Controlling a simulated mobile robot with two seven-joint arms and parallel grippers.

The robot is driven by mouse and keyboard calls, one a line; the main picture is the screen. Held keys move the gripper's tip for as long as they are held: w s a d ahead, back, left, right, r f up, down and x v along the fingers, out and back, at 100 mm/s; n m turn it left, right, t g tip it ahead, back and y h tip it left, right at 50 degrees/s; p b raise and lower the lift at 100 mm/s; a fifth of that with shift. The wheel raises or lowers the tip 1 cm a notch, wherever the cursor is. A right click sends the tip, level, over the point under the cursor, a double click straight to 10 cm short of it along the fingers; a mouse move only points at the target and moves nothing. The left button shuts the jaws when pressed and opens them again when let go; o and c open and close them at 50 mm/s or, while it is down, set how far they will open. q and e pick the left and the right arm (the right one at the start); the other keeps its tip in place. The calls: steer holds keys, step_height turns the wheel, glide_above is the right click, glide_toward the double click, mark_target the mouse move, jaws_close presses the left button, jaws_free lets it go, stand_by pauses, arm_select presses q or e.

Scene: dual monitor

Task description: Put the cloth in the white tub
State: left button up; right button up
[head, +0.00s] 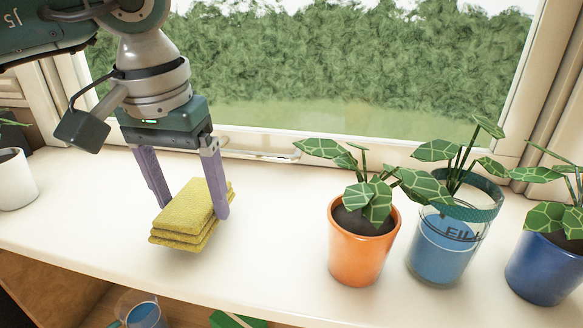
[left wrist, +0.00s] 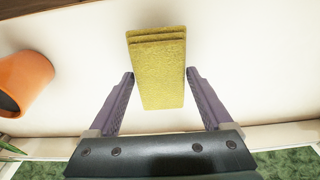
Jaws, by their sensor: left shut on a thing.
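The cloth (head: 188,213) is yellow and folded into a few layers. My left gripper (head: 194,211) is over the sill at the left, pointing down, with its purple fingers on either side of the cloth and shut on it. The left wrist view shows the cloth (left wrist: 158,70) between the two fingertips (left wrist: 159,75). I cannot tell whether the cloth touches the sill or is slightly above it. I see no white tub that I can be sure of. My right gripper is not in view.
The white window sill (head: 275,225) is clear between the cloth and an orange pot (head: 362,255) with a plant. A glass jar (head: 440,245) with blue contents and a blue pot (head: 545,265) stand further right. A white pot (head: 14,182) stands far left. The window is behind.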

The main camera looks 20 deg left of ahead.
arm_select(q)
step_height(320, 180, down, 2)
steer(key=shift+f, duration=0.1)
steer(key=shift+f+b, duration=0.2)
steer(key=shift+b, duration=0.1)
steer(key=o, duration=1.3)
steer(key=shift+r, duration=0.1)
steer(key=shift+c, duration=0.2)
steer(key=shift+r, duration=0.1)
